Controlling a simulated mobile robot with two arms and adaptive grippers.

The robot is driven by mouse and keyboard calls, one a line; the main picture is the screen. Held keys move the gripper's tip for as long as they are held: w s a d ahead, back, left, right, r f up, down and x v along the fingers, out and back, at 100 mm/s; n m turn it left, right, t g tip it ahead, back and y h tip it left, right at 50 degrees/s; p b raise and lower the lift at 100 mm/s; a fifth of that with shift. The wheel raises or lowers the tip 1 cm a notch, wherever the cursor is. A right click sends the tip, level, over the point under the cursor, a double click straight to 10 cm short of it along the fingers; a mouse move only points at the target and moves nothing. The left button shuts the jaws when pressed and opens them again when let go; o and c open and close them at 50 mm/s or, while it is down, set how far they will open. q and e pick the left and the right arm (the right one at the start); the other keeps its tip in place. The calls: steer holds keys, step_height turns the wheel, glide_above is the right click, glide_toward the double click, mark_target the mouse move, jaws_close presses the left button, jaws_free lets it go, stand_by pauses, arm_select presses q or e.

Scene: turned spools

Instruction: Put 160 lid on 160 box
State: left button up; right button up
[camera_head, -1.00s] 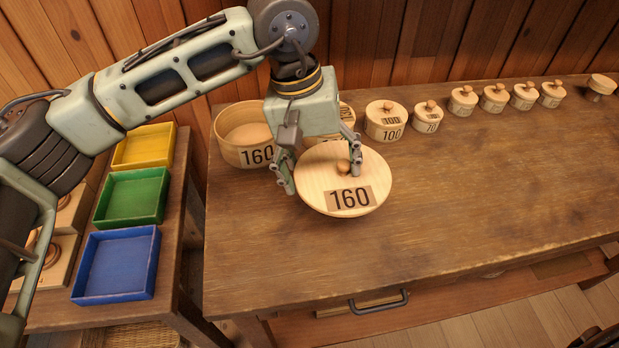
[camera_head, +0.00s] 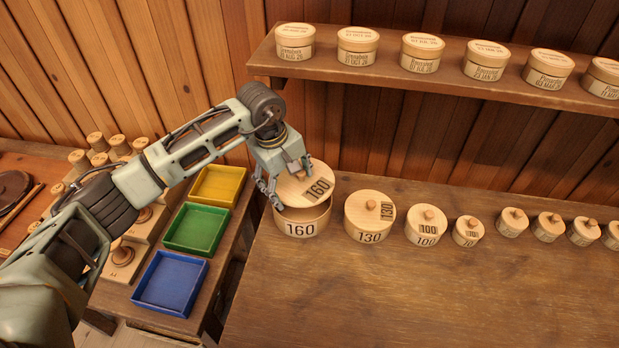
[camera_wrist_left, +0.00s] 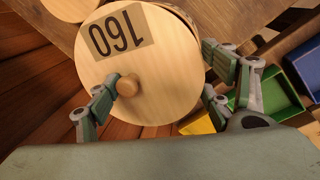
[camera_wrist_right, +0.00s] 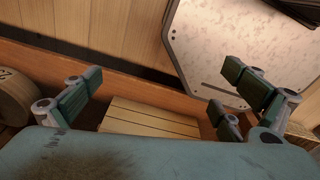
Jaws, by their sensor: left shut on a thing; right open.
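The 160 box (camera_head: 300,226) stands at the left end of the bench, with its label facing front. The 160 lid (camera_head: 296,190) is in my left gripper (camera_head: 281,184), over the box and tilted, with a dark gap under its front edge. In the left wrist view the lid (camera_wrist_left: 150,80) shows its knob by one finger of my left gripper (camera_wrist_left: 163,85) and its rim by the other. Whether the lid touches the box at the back is hidden. My right gripper (camera_wrist_right: 160,82) is open and empty, away from the bench top, seen only in its wrist view.
The 130 box (camera_head: 369,218) stands close to the right, then the 100 box (camera_head: 426,229) and several smaller ones. A shelf (camera_head: 430,84) with lidded boxes hangs behind. Yellow (camera_head: 218,186), green (camera_head: 187,228) and blue (camera_head: 170,283) trays lie left. The bench front (camera_head: 420,300) is clear.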

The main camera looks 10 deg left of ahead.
arm_select(q)
steer(key=shift+a+f, duration=0.1)
steer(key=shift+f, duration=0.95)
steer(key=shift+b+x, duration=0.35)
steer(key=shift+x, duration=0.6)
steer(key=shift+s+a+f+b, duration=0.1)
steer(key=shift+s+f+b, duration=0.05)
steer(key=shift+f+b, duration=0.4)
steer(key=shift+b, duration=0.15)
arm_select(e)
steer(key=shift+s+a+f, duration=0.1)
steer(key=shift+a+f, duration=0.15)
steer(key=shift+f, duration=0.8)
steer(key=shift+f, duration=0.15)
arm_select(q)
steer(key=shift+b, duration=0.35)
arm_select(e)
steer(key=shift+a+f, duration=0.2)
steer(key=shift+f, duration=0.1)
